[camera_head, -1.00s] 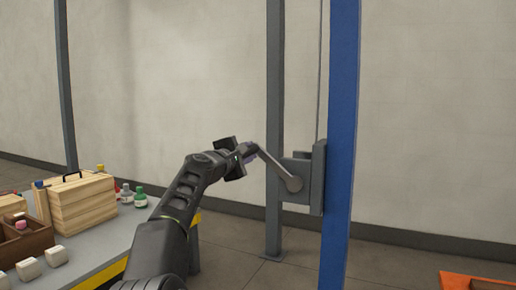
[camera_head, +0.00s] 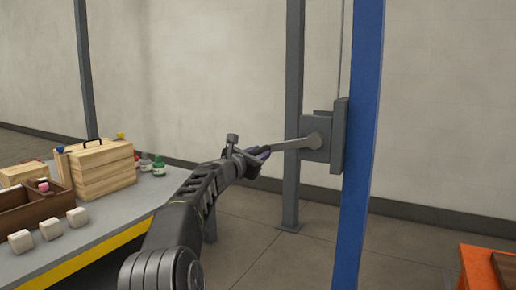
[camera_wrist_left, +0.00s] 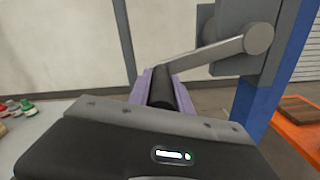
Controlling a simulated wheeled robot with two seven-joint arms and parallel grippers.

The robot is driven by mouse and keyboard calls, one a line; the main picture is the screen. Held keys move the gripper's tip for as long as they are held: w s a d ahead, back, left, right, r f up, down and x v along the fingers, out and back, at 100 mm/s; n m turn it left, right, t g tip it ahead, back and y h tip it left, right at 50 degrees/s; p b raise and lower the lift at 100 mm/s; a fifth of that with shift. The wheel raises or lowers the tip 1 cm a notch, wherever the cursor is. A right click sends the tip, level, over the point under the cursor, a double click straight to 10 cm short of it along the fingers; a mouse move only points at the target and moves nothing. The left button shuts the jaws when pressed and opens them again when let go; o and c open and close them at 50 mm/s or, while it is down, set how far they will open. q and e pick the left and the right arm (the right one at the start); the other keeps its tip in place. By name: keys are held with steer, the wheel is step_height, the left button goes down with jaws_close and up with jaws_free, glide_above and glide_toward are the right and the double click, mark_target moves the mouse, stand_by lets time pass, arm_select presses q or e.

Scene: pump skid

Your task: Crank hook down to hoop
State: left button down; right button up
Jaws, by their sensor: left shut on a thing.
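The crank is a grey arm (camera_head: 291,144) on a round hub, fixed to a grey winch box (camera_head: 325,137) on the blue post. My left gripper (camera_head: 258,154) is shut on the crank's dark handle; the handle (camera_wrist_left: 162,88) lies between the purple fingers in the left wrist view. The crank arm points left from the hub, almost level and tipped slightly down at the handle. A thin cable (camera_head: 341,60) runs straight up from the winch box. I see neither the hook nor the hoop. My right gripper is not in view.
The blue post (camera_head: 362,140) stands right of the winch, a grey post (camera_head: 293,110) behind it. A table (camera_head: 100,235) at left holds a wooden box (camera_head: 103,168), a brown tray, white blocks and bottles. An orange stand (camera_head: 478,266) is at lower right.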

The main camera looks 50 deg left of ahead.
arm_select(q)
steer(key=shift+w+d+f+n+b, duration=0.1)
steer(key=shift+d+f+n+b, duration=0.15)
steer(key=shift+f+n, duration=0.3)
steer(key=shift+w+d+f+n+b, duration=0.1)
steer(key=shift+d+f+n+b, duration=0.2)
steer(key=shift+f, duration=0.4)
steer(key=shift+d+f+n+b, duration=0.1)
steer(key=shift+f+n+b, duration=0.15)
steer(key=shift+f+n, duration=0.35)
steer(key=c, duration=1.2)
jaws_free()
steer(key=shift+r, duration=0.1)
steer(key=shift+o, duration=0.2)
steer(key=v, duration=0.7)
steer(key=shift+s+d+b, duration=0.15)
steer(key=shift+s+b, duration=0.2)
steer(key=shift+b, duration=0.05)
